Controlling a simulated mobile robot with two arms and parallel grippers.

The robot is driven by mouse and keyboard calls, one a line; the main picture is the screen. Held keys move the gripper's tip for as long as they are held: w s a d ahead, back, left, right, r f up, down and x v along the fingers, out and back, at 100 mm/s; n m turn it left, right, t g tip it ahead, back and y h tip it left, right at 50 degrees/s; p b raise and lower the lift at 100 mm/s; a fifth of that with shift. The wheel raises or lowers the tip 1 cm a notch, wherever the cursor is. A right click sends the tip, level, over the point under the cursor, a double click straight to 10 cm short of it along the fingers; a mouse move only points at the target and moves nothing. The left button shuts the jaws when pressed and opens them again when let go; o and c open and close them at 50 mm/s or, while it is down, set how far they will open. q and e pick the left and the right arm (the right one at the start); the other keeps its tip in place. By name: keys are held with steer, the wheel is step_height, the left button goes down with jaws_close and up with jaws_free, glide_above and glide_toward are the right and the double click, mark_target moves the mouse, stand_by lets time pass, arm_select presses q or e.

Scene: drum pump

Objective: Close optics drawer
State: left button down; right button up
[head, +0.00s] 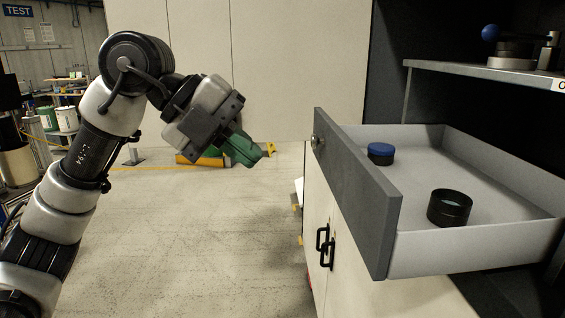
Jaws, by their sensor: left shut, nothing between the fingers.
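The optics drawer (357,200) stands pulled out of the cabinet on the right, with a dark grey front panel and light grey walls. A round knob (318,141) sits on its front. Inside lie a blue-capped round part (380,152) and a black ring-shaped lens part (449,207). My left gripper (258,158), with green fingers, is shut and empty. It is to the left of the drawer front, apart from it, near the height of the knob in the picture. My right gripper is not in view.
A shelf (480,73) above the drawer holds a blue-knobbed device (508,48). Cabinet doors (318,225) with black handles (325,246) are below the drawer. The floor (200,260) left of the cabinet is open. Shelving and buckets (66,119) stand far left.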

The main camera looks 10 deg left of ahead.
mark_target(339, 202)
arm_select(q)
steer(key=p+x, duration=0.1)
steer(key=x, duration=0.3)
steer(key=d+r+p+x, duration=0.1)
steer(key=x, duration=0.2)
steer(key=d+r+p+x, duration=0.1)
steer(key=p+x, duration=0.1)
steer(key=x, duration=0.2)
steer(key=shift+w+d+f, duration=0.15)
steer(key=shift+w, duration=0.1)
steer(key=shift+d, duration=0.1)
steer(key=shift+f, duration=0.1)
